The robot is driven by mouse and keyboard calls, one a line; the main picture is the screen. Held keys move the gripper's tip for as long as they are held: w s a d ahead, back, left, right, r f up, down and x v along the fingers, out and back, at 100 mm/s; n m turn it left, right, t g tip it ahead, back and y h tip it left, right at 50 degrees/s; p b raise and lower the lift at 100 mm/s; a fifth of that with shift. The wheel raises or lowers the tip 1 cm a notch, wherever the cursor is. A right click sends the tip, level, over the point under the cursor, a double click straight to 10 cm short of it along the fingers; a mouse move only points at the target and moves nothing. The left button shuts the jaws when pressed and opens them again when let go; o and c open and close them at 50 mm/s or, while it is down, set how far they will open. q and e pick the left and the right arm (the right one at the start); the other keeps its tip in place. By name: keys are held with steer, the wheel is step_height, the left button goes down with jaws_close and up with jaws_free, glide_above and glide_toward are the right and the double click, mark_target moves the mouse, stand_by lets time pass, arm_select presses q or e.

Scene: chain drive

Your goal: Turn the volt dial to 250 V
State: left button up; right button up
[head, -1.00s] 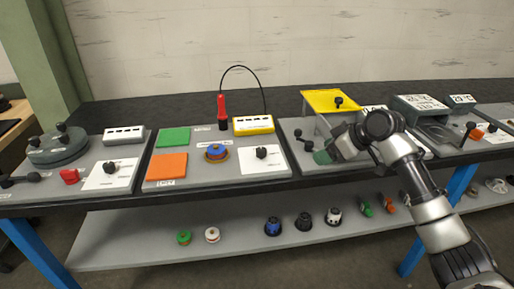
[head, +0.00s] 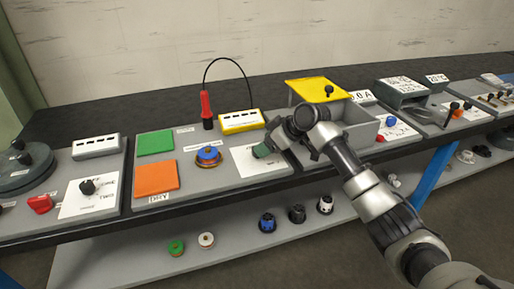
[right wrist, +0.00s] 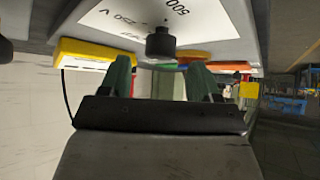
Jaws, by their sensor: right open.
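The volt dial (right wrist: 160,42) is a black knob on a white plate (right wrist: 110,20) marked "500" and "250 V" in the right wrist view. I cannot tell which mark it points at. In the head view the same plate (head: 246,162) shows, but my right gripper (head: 263,150) covers the dial. My right gripper is open, with its green fingers (right wrist: 162,76) apart. The dial shows between and beyond the fingertips, and I see no contact. My left gripper is out of view.
On the same panel are a blue knob (head: 208,154), green pad (head: 155,142), orange pad (head: 157,176), red probe (head: 206,108) with a cable, and yellow meter box (head: 241,121). A yellow-lidded bin (head: 318,90) stands to the right, behind my arm.

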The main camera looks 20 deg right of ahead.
steer(key=x, duration=0.3)
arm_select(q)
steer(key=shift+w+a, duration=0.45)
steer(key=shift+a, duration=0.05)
arm_select(e)
steer(key=shift+w+a+f, duration=0.25)
steer(key=shift+a+f, duration=0.1)
steer(key=shift+f, duration=0.05)
